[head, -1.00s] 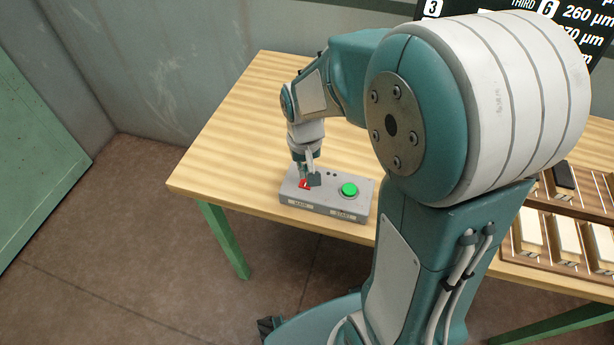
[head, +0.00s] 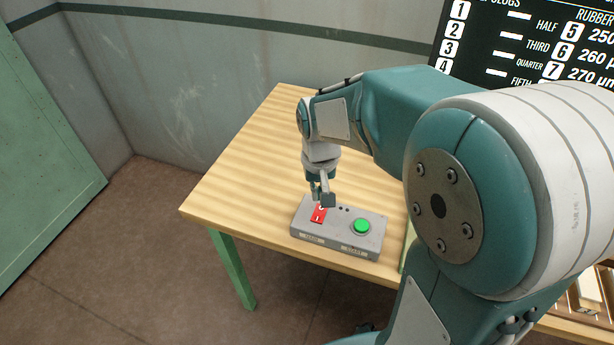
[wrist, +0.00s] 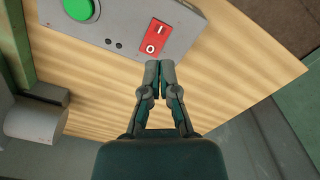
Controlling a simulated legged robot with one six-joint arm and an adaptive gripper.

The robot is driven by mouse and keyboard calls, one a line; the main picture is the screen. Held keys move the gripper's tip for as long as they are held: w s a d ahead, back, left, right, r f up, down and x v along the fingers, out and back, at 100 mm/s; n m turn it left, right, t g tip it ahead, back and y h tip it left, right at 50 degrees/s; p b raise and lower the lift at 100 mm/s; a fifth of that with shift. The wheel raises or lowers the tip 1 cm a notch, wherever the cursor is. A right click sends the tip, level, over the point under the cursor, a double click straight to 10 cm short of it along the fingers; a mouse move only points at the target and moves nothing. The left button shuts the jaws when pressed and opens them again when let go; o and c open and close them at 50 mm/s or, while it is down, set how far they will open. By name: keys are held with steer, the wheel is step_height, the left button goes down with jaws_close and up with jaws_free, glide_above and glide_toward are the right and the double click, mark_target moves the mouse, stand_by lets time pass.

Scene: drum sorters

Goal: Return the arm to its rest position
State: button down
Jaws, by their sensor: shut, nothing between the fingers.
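My gripper (head: 322,201) is just above the grey control box on the wooden table, close to its red rocker switch (head: 318,214). In the wrist view my gripper (wrist: 159,66) has its fingertips together with nothing between them. The switch (wrist: 155,36) lies just beyond the fingertips there, with a small gap in the picture. The control box (head: 338,240) also carries a green button (head: 361,226) to the right of the switch. My arm reaches over the table from the right, bent down at the wrist.
The wooden table (head: 245,175) is bare left of the box and behind it. A grey wall (head: 190,90) stands behind the table, with a black sign board (head: 470,45) at upper right. A green panel (head: 45,150) is at far left. Wooden trays show partly at lower right.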

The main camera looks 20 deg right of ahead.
steer(key=s+r+n+t, duration=0.1)
steer(key=s+r+t, duration=0.4)
steer(key=s+r, duration=0.6)
steer(key=s, duration=0.3)
steer(key=shift+t, duration=0.3)
